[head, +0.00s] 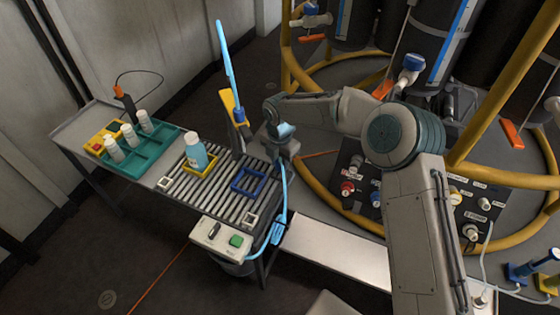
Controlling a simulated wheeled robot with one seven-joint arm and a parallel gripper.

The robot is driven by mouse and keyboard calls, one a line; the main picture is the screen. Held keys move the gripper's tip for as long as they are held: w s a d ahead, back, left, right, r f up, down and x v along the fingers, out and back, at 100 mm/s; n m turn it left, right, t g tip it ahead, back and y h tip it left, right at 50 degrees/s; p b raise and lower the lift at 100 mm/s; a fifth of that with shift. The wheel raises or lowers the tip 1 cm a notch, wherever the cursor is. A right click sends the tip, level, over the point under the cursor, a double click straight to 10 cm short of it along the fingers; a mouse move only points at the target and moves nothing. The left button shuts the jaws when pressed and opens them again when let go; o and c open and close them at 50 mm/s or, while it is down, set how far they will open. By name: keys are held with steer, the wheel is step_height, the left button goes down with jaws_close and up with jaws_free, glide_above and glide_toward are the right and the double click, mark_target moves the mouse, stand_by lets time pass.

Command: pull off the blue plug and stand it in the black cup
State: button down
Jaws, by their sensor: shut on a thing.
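My gripper (285,150) is at the end of my bent arm, by the right edge of the slatted table. It is shut and small in the head view. What it holds is largely hidden by the fingers and is most likely the blue plug. A light blue hose (283,190) runs from just under the gripper down to blue fittings (275,236) at the table's side. I cannot make out a black cup with certainty.
The slatted table (195,200) carries a bottle (195,150) in a yellow frame, an empty blue frame (248,182) and a teal rack (140,160) of white bottles. A tall blue rod (226,55) rises behind. A connector panel (350,165) and yellow rails (320,205) lie right.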

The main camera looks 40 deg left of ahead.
steer(key=shift+f, duration=0.65)
steer(key=shift+f+b, duration=0.15)
steer(key=shift+b, duration=0.2)
steer(key=shift+f+b, duration=0.35)
steer(key=shift+f, duration=0.3)
steer(key=shift+f, duration=0.15)
steer(key=shift+r, duration=0.2)
steer(key=shift+r+p, duration=1.1)
steer(key=shift+r, duration=0.6)
steer(key=shift+f, duration=0.2)
steer(key=shift+f+b, duration=0.55)
steer(key=shift+f, duration=0.2)
steer(key=shift+f, duration=0.15)
